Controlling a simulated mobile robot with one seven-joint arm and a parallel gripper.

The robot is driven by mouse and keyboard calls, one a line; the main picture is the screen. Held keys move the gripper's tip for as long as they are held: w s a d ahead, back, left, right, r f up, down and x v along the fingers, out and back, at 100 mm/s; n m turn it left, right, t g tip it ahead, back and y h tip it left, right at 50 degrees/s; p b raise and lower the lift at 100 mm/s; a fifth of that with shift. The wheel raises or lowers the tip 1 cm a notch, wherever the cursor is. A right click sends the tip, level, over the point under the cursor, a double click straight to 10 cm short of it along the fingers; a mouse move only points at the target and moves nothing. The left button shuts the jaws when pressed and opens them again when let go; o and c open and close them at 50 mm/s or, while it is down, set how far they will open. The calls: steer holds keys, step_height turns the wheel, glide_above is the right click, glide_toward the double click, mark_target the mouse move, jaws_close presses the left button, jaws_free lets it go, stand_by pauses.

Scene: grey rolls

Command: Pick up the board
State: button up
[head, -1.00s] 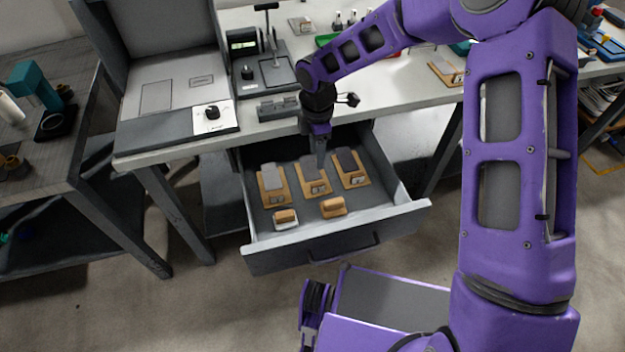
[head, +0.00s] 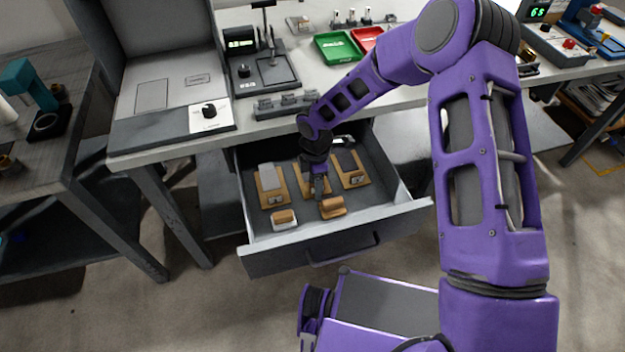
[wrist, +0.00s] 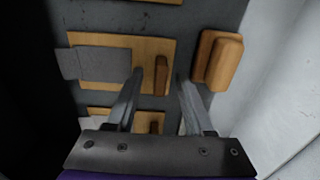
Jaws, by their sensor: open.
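Three wooden boards, each with a grey plate and a small upright wooden piece, lie in the open drawer: the left board (head: 265,198), the middle board (head: 299,172) and the right board (head: 362,180). My gripper (head: 319,195) is over the front end of the middle board and partly hides it. In the wrist view, my gripper (wrist: 160,74) is open, with its fingers on either side of the upright wooden piece (wrist: 161,76) of a board (wrist: 147,48). I cannot tell whether the fingers touch it. Part of another board (wrist: 147,121) shows near the gripper's base.
The drawer (head: 345,240) is pulled out under a workbench. A wooden block (head: 333,208) lies close to my gripper, also in the wrist view (wrist: 217,60). A white-based block (head: 285,220) lies front left. Green (head: 338,47) and red trays sit on the bench above.

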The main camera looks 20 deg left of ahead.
jaws_close()
steer(key=shift+r, duration=0.1)
stand_by(0.4)
